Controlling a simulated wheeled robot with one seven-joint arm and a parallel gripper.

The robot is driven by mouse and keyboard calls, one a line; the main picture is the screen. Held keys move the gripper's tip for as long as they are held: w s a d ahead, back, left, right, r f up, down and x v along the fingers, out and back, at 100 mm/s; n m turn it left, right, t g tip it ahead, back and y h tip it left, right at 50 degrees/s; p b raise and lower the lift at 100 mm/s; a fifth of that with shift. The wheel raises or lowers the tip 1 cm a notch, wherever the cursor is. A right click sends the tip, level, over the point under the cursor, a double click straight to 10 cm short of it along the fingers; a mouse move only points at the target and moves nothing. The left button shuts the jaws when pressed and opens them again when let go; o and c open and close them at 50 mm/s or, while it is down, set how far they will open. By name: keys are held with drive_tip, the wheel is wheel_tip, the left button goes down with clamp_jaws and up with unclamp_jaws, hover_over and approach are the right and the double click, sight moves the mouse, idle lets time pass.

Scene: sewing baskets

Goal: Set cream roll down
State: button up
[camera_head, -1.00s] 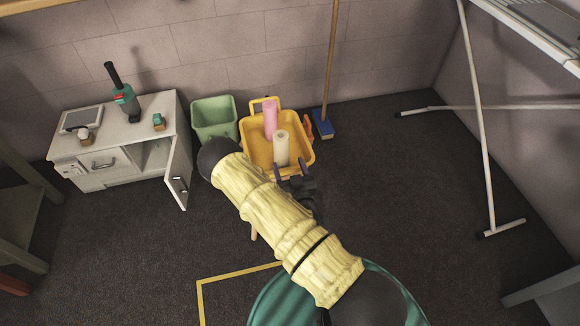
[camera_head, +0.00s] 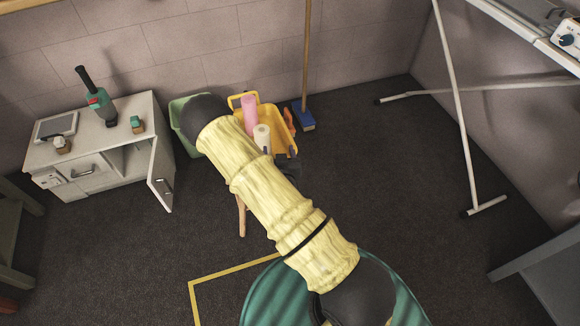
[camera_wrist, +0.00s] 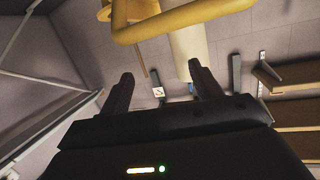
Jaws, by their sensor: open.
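The cream roll (camera_head: 262,138) stands upright in the yellow basket (camera_head: 288,143), near its front. In the wrist view the cream roll (camera_wrist: 188,58) shows beyond my right-hand finger, under a yellow bar of the basket (camera_wrist: 185,20). My gripper (camera_wrist: 161,72) is open, with nothing between its fingers. In the head view it is mostly hidden behind my arm, near the basket's front edge. I cannot tell whether a finger touches the roll.
A pink roll (camera_head: 249,112) stands behind the cream one. A green bin (camera_head: 180,127) is left of the basket, partly behind my arm. A blue broom (camera_head: 304,118) leans at the right. A white cabinet (camera_head: 90,165) has its door (camera_head: 162,175) open.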

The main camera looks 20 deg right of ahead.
drive_tip(key=shift+w+d+r+m+g+h, duration=0.1)
drive_tip(key=shift+d+r+m+g+h, duration=0.1)
drive_tip(key=shift+r+m+g, duration=0.25)
drive_tip(key=shift+d+r+m+g+h, duration=0.15)
drive_tip(key=shift+r+m+g+h, duration=0.2)
drive_tip(key=shift+g, duration=0.3)
drive_tip(key=s+a+r+n+g+y, duration=0.1)
drive_tip(key=s+r+n+g+y, duration=0.1)
drive_tip(key=s+r+g, duration=0.3)
drive_tip(key=s+a+r+n+g+y, duration=0.2)
drive_tip(key=s+r+g, duration=0.3)
drive_tip(key=s+r, duration=0.6)
drive_tip(key=s, duration=0.4)
drive_tip(key=shift+a+r+n, duration=0.2)
drive_tip(key=shift+r+n, duration=0.15)
drive_tip(key=shift+n, duration=0.05)
